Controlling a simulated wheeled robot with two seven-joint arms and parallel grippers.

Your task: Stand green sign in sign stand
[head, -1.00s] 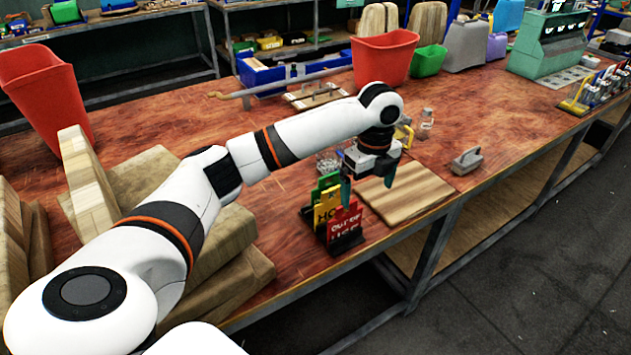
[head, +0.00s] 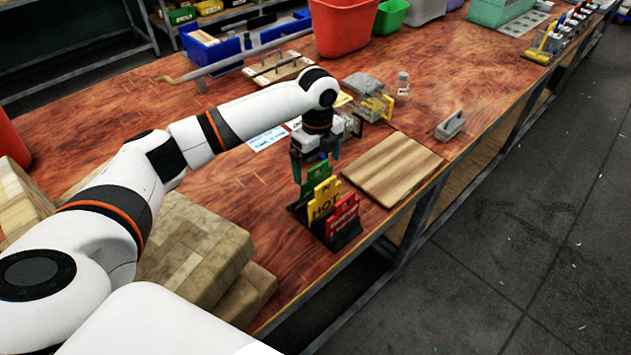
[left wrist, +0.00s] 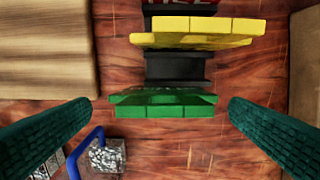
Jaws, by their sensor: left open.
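The green sign (head: 316,175) stands at the back end of a row of signs; it also shows edge-on in the left wrist view (left wrist: 163,104). The black sign stand (head: 347,240) carries the yellow sign (head: 324,200) in the middle and the red sign (head: 344,216) at the front. I cannot tell how the green sign's lower edge sits, as it is hidden. My left gripper (head: 316,166) is open, pointing down over the green sign. In the left wrist view its fingers lie on either side of the green sign, with gaps at both ends. My right gripper is not in view.
A wooden board (head: 392,168) lies right of the stand. A clear box with a yellow handle (head: 375,106) is behind the gripper. A small container with a blue handle (left wrist: 102,155) is near the green sign.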

